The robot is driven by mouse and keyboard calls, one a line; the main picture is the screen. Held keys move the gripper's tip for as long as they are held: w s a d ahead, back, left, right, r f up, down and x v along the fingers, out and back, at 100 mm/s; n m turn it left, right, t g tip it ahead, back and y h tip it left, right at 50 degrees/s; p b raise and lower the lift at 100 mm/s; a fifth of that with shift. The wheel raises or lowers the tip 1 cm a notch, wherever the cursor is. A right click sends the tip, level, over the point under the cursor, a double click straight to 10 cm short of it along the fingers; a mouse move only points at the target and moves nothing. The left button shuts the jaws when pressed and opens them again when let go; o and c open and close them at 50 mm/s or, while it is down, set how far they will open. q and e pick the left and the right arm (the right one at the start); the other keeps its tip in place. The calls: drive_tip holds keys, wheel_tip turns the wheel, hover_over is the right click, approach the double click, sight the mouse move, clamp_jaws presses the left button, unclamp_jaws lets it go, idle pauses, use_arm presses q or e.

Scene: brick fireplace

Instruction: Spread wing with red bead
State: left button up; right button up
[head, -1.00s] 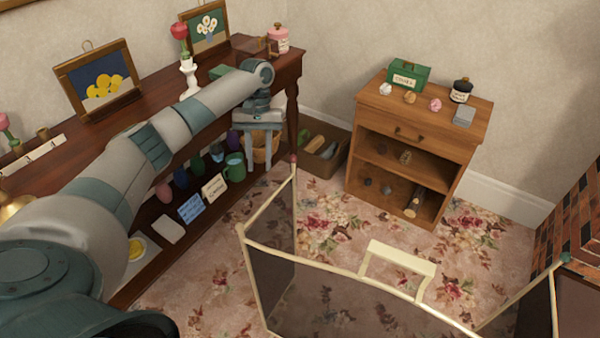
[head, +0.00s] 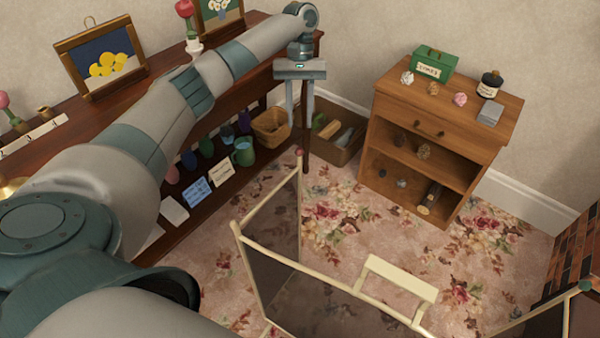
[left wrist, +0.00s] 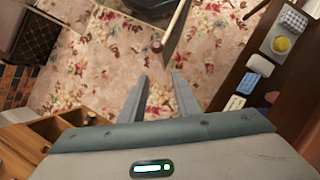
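A folding fire screen with a cream frame and dark mesh stands on the carpet. Its left wing (head: 271,222) carries a red bead (head: 299,152) at the top of its far post and stands angled back from the middle panel (head: 345,305). My left gripper (head: 296,122) points down, open and empty, above the bead in the picture and apart from it. In the left wrist view the red bead (left wrist: 157,46) shows beyond the two spread fingertips (left wrist: 159,77). My right gripper is not in view.
A green bead (head: 585,286) tops the right wing. The dark wooden table (head: 150,88) with a lower shelf runs along the left. A small wooden cabinet (head: 452,130) stands behind. Floral carpet (head: 350,215) is clear between the screen and the cabinet.

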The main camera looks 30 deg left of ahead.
sight(299, 174)
use_arm(q)
drive_tip(key=x, duration=1.7)
drive_tip(key=shift+s+f, duration=0.1)
drive_tip(key=shift+s, duration=0.1)
drive_tip(key=shift+c, duration=0.2)
clamp_jaws()
